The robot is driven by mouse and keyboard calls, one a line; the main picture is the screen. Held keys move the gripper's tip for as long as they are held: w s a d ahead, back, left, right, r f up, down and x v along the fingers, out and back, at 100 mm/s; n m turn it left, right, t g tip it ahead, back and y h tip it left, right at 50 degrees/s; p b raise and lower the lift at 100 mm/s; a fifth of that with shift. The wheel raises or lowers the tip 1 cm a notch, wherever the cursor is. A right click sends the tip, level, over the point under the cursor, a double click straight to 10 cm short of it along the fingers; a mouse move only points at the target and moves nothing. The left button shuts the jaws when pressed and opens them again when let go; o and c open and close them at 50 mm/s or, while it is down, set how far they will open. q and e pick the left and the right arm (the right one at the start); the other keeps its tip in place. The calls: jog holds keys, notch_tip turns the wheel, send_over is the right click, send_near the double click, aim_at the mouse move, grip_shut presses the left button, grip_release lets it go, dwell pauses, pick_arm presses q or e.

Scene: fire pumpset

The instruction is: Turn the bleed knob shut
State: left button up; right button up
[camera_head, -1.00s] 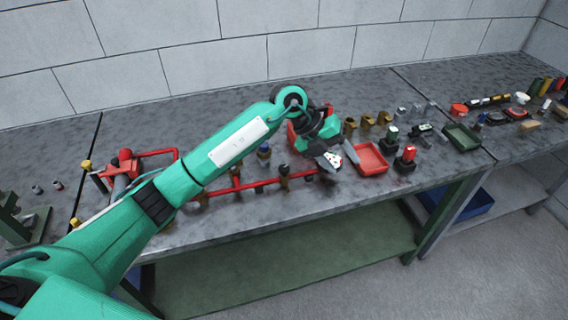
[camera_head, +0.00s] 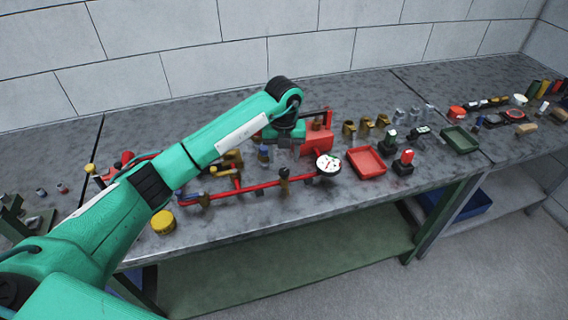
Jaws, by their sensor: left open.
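A red pipe assembly (camera_head: 255,187) lies along the front of the bench, with a round white-faced gauge (camera_head: 328,164) at its right end. A dark-topped fitting (camera_head: 284,173) stands upright on the pipe, and a blue-topped fitting (camera_head: 263,152) stands behind it. I cannot tell which of these is the bleed knob. My left gripper (camera_head: 284,145) is under the green wrist, behind the pipe and left of the red pump body (camera_head: 317,138). It is open, and its fingers are small and partly hidden. My right gripper is not in view.
A yellow cap (camera_head: 163,221) sits near the front edge at left. A red tray (camera_head: 366,162), a red-topped part (camera_head: 404,162) and a green tray (camera_head: 460,140) lie to the right. Brass fittings (camera_head: 365,124) stand behind. The bench's back strip is mostly clear.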

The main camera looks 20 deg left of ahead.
aim_at(284, 171)
pick_arm(q)
jog(key=shift+f+p, duration=0.5)
jog(key=shift+f, duration=2.15)
jog(key=c, duration=1)
